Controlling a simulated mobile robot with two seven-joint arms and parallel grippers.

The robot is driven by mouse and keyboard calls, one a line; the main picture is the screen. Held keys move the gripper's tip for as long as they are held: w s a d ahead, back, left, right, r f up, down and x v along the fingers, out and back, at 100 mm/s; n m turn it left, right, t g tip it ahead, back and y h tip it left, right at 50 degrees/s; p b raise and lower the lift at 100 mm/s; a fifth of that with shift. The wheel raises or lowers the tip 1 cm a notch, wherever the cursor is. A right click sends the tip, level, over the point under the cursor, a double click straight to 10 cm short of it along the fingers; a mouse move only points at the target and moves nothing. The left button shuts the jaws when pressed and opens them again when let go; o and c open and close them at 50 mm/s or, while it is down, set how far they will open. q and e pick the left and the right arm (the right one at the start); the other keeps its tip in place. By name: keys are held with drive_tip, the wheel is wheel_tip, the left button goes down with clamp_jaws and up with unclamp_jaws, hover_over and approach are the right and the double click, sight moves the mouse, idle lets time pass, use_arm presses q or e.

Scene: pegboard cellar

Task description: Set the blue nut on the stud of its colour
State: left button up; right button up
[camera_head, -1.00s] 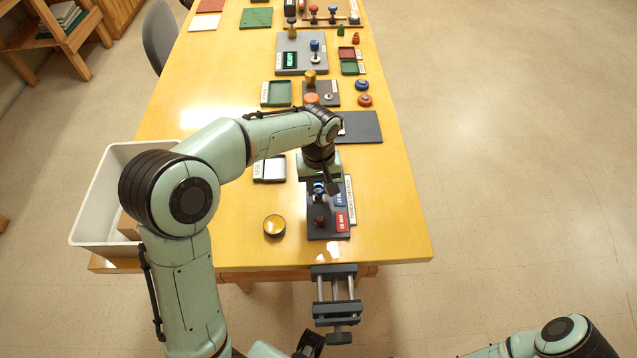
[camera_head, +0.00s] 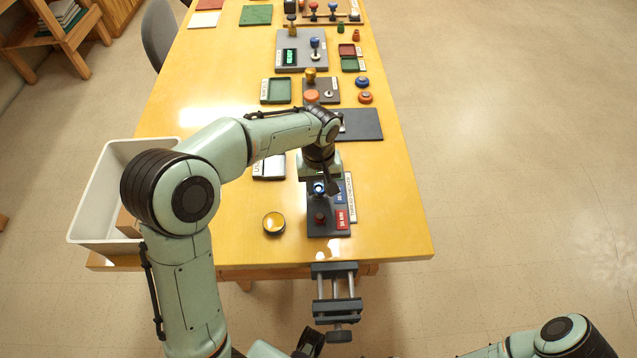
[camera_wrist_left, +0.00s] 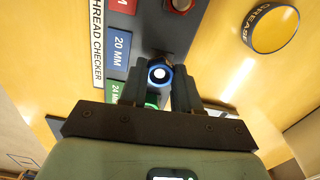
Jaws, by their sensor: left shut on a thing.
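The dark thread checker board (camera_head: 314,232) lies near the table's front edge, with red, blue and green size labels. My left gripper (camera_wrist_left: 160,88) is shut on the blue nut (camera_wrist_left: 152,79), right beside the blue 20 MM label (camera_wrist_left: 121,48). The nut also shows in the head view (camera_head: 319,188), below my left gripper (camera_head: 320,181). A bright round end shows inside the nut's ring in the wrist view. How far the nut sits down on the blue stud is hidden.
A red-brown stud piece (camera_head: 320,218) stands on the board's near end. A yellow grease tin (camera_head: 274,223) is to the left, also in the wrist view (camera_wrist_left: 270,28). A vise (camera_head: 336,300) hangs at the front edge. A white bin (camera_head: 92,190) stands left.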

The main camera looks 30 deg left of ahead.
use_arm(q)
drive_tip(key=shift+f, duration=0.55)
use_arm(e)
drive_tip(key=shift+s+f, duration=0.1)
drive_tip(key=shift+f, duration=0.2)
idle(0.4)
use_arm(q)
drive_tip(key=o, duration=1.3)
drive_tip(key=shift+o, duration=0.2)
drive_tip(key=shift+r, duration=0.1)
use_arm(e)
drive_tip(key=shift+r, duration=0.1)
use_arm(q)
drive_tip(key=shift+r+p, duration=1.35)
drive_tip(key=shift+r, duration=0.9)
drive_tip(key=shift+r+p, duration=1)
drive_tip(key=shift+r, duration=0.75)
use_arm(e)
drive_tip(key=w+r, duration=0.3)
drive_tip(key=r, duration=0.2)
drive_tip(key=shift+r, duration=0.35)
use_arm(q)
drive_tip(key=shift+f, duration=0.1)
